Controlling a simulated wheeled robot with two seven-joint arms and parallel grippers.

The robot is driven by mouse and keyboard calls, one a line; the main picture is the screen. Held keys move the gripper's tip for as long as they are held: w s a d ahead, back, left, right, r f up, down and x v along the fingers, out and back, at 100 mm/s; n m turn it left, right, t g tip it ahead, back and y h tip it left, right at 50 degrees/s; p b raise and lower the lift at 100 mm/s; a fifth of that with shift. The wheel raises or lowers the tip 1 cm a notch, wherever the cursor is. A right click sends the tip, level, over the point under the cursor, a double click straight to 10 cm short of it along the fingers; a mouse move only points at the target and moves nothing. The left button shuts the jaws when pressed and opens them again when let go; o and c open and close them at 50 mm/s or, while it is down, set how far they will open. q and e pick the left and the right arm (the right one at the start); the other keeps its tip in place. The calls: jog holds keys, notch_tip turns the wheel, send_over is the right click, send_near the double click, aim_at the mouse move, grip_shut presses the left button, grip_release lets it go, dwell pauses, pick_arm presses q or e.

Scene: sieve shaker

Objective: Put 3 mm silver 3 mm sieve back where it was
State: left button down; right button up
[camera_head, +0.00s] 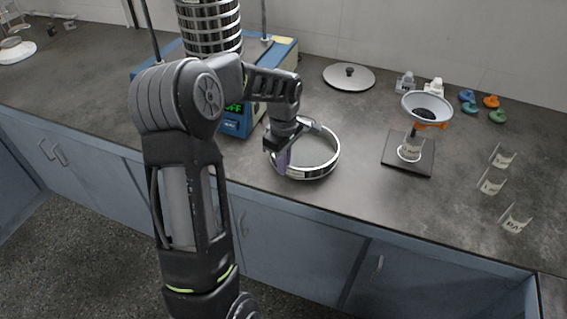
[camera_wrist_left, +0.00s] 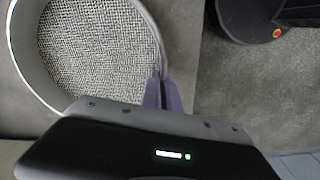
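The silver sieve (camera_head: 318,171) is a shallow round ring near the front edge of the counter, just right of the blue shaker. The left wrist view looks onto its mesh (camera_wrist_left: 95,45). My left gripper (camera_head: 283,160) is at the left side of the rim, its purple fingertips (camera_wrist_left: 163,92) pinched together on the rim wall. Whether the sieve rests on the counter or hangs slightly above it, I cannot tell. A stack of sieves (camera_head: 210,28) stands on the blue shaker (camera_head: 283,55), partly hidden by my left arm. My right gripper is not in view.
A round lid (camera_head: 349,77) lies behind the sieve. Small coloured pieces (camera_head: 491,101) lie at the back right. The counter between sieve and stand is clear.

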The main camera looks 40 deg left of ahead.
pick_arm(q)
jog(key=shift+f, duration=0.2)
jog(key=c, duration=1.6)
grip_release()
jog(key=shift+r, duration=0.1)
notch_tip(320, 180, up, 12)
jog(key=shift+r, duration=0.15)
